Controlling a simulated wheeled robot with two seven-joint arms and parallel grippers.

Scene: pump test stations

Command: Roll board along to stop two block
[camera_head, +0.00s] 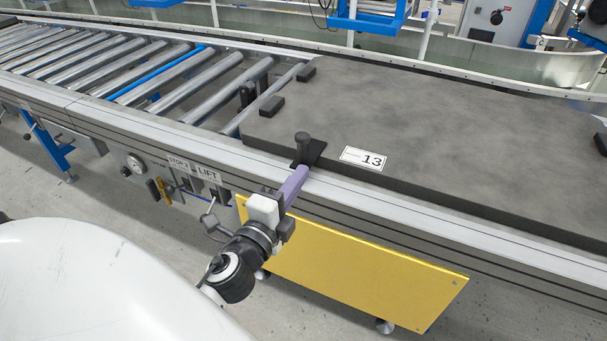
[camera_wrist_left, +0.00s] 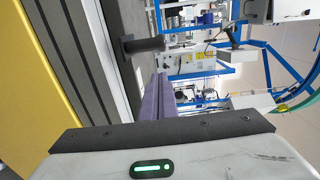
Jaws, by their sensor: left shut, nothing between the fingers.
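The dark grey board (camera_head: 430,130) lies flat on the conveyor, with a white label reading 13 (camera_head: 365,159). A black upright post (camera_head: 304,150) stands at the board's near left edge; a dark post also shows in the left wrist view (camera_wrist_left: 142,46). My left gripper (camera_head: 302,173) is shut and empty. Its purple fingers point at the foot of the post, close to it; I cannot tell whether they touch. They also show in the left wrist view (camera_wrist_left: 165,82). Dark upright blocks (camera_head: 246,95) stand between the rollers just left of the board. The STOP 2 sign (camera_head: 179,162) is on the near rail's side.
Bare rollers (camera_head: 150,75) stretch left of the board, one of them blue (camera_head: 165,73). The near rail (camera_head: 400,205) runs below my gripper. A LIFT sign (camera_head: 207,173), levers and a gauge (camera_head: 135,164) sit below it. A yellow panel (camera_head: 350,270) hangs under the conveyor.

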